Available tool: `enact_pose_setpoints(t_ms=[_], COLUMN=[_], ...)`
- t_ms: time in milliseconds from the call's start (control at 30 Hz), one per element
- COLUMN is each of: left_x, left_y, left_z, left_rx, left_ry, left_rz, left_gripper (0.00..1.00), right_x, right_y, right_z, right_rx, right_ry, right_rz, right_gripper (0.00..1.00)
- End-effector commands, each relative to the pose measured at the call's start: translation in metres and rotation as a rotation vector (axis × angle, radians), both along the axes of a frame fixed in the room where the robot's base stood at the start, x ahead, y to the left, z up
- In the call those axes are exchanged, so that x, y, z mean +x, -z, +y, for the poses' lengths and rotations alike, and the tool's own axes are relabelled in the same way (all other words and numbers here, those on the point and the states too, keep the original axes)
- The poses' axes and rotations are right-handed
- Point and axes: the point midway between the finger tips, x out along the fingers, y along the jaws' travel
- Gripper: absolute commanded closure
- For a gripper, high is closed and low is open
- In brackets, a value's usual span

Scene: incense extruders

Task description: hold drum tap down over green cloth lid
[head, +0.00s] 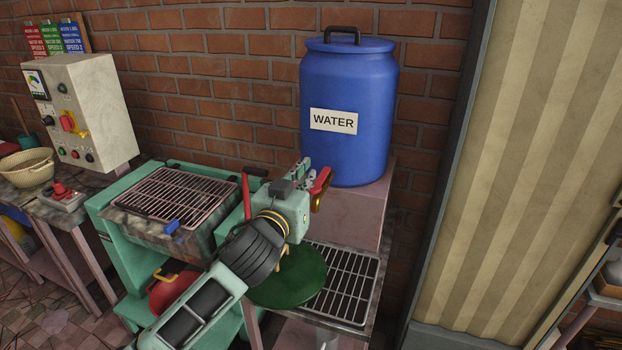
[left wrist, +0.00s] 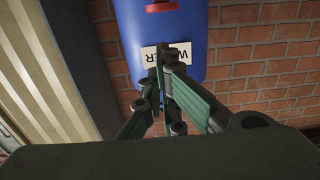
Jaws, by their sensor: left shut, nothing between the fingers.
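The blue drum (head: 345,95) with a WATER label stands on a pink block by the brick wall. Its tap (head: 320,188), with a red handle, is low on the drum and partly behind my left gripper (head: 308,172). In the left wrist view the red tap handle (left wrist: 162,6) is at the top edge, and the left gripper (left wrist: 170,55) is shut and empty in front of the label. The fingers look apart from the handle there. The round green cloth lid (head: 300,285) lies below my left arm, which hides part of it. My right gripper is not in view.
A metal rack (head: 345,288) lies beside the lid, below the drum. A green machine (head: 135,240) with another grate (head: 175,195) stands left of my arm. A control box (head: 80,110) and a woven basket (head: 27,168) are farther left. A striped panel (head: 510,160) is at right.

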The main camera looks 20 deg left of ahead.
Motion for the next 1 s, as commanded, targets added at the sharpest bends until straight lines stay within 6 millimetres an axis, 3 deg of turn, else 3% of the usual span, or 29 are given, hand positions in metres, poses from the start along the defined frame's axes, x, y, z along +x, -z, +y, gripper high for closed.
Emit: enact_pose_setpoints(t_ms=[33,200,400,1000], left_x=[-0.011,-0.044,-0.069,-0.076], left_y=[0.006,0.003,-0.001,-0.002], left_z=[0.001,0.003,0.003,0.004], left_rx=[-0.001,0.001,0.000,0.001], left_ry=[0.000,-0.001,-0.002,-0.002], left_rz=[0.002,0.000,0.000,0.001], left_gripper=[1.00,1.00,1.00,1.00], right_x=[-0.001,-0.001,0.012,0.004], right_y=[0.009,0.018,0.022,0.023], right_z=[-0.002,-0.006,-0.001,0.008], right_rx=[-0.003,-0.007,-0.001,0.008], right_ry=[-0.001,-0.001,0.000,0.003], right_rz=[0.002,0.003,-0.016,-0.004], right_gripper=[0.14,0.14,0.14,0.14])
